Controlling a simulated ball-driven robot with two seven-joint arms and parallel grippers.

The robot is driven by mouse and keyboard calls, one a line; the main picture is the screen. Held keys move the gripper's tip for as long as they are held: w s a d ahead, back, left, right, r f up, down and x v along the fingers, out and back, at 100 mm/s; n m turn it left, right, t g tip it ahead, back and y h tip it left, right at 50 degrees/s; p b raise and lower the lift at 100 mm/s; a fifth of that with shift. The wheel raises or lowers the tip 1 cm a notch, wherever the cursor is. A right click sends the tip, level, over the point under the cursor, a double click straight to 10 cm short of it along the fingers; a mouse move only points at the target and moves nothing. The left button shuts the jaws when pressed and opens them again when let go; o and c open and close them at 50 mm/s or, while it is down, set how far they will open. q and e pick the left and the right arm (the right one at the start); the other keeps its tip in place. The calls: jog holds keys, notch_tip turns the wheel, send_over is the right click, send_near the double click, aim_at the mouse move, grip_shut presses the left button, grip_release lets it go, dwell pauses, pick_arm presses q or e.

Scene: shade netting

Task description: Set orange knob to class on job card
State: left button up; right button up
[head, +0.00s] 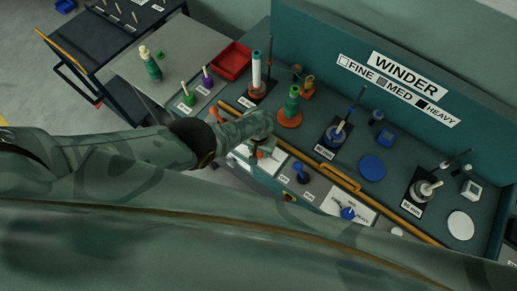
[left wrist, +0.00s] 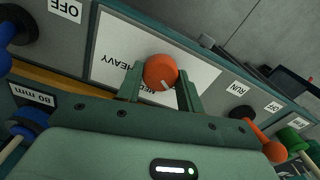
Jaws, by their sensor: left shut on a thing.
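The orange knob (left wrist: 160,72) is on a white dial plate (left wrist: 112,62) in the left wrist view. My left gripper (left wrist: 160,84) has a finger on each side of the knob and is shut on it. A short white mark on the knob slants toward the lower right of that view. HEAVY reads upside down at the plate's left; another label is partly hidden by a finger. In the head view my left gripper (head: 258,138) is over the front panel and hides the knob. I cannot identify a job card. My right gripper is not in view.
The WINDER sign (head: 405,77) lists FINE, MED and HEAVY. A blue knob (head: 347,213) sits on another dial plate to the right. An orange lever (left wrist: 268,142) is close to my left gripper. Spools, a red tray (head: 231,61) and a yellow rail (head: 340,177) are around.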

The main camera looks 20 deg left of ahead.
pick_arm(q)
jog(key=shift+n, duration=0.3)
jog(key=o, duration=1)
notch_tip(320, 180, up, 16)
jog(key=p, duration=1.5)
jog(key=shift+r+p, duration=0.15)
jog(key=shift+p, duration=0.2)
